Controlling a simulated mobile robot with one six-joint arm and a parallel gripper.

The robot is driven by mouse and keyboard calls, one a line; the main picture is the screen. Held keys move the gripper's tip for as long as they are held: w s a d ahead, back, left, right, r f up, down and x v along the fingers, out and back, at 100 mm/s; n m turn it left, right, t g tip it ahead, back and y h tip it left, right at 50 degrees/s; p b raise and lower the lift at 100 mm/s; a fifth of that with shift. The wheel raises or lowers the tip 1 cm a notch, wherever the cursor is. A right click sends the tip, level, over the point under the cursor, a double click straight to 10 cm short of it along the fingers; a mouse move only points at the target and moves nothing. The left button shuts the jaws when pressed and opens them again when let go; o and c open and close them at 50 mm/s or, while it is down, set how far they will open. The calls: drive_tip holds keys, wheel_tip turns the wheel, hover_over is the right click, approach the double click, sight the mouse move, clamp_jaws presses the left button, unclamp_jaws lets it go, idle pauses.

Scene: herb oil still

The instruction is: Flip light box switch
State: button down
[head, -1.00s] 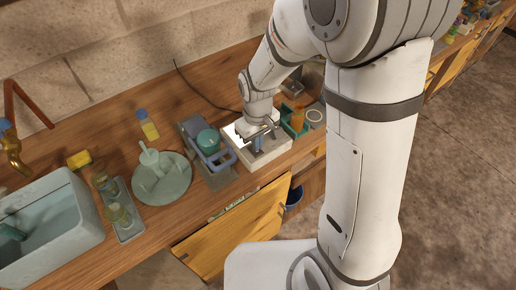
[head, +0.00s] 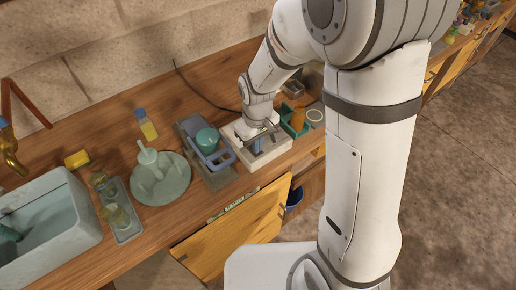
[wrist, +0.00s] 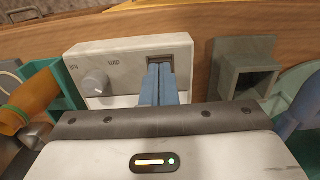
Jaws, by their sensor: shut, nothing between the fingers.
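The light box (head: 275,156) is a pale box on the wooden counter, with its top unlit. In the wrist view its panel (wrist: 125,62) carries a round knob (wrist: 95,83) on the left and a dark recessed switch (wrist: 160,59) on the right. My gripper (head: 258,145) is over the box. Its blue fingers (wrist: 159,72) are shut together with nothing between them. Their tips are at the switch and partly cover it. I cannot tell whether they are touching it.
A blue-grey caddy with a green lid (head: 207,139) stands just left of the box. A green holder (head: 297,120) with an orange item is close on the right. An open drawer front (head: 232,235) juts out below the counter. A round grey tray (head: 160,182) lies farther left.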

drive_tip(key=shift+r, duration=0.1)
wheel_tip(320, 180, up, 7)
drive_tip(key=p, duration=0.5)
idle(0.3)
idle(0.4)
drive_tip(key=s+d+r+m+t+b, duration=0.2)
drive_tip(key=s+d+r+m, duration=0.4)
drive_tip(key=s+d+r, duration=0.6)
drive_tip(key=shift+s+d+r+m+t+b, duration=0.3)
drive_tip(key=shift+s+d+m+t+b, duration=0.1)
drive_tip(key=shift+s+d+t, duration=0.25)
drive_tip(key=shift+w+a, duration=0.1)
drive_tip(key=shift+w, duration=0.05)
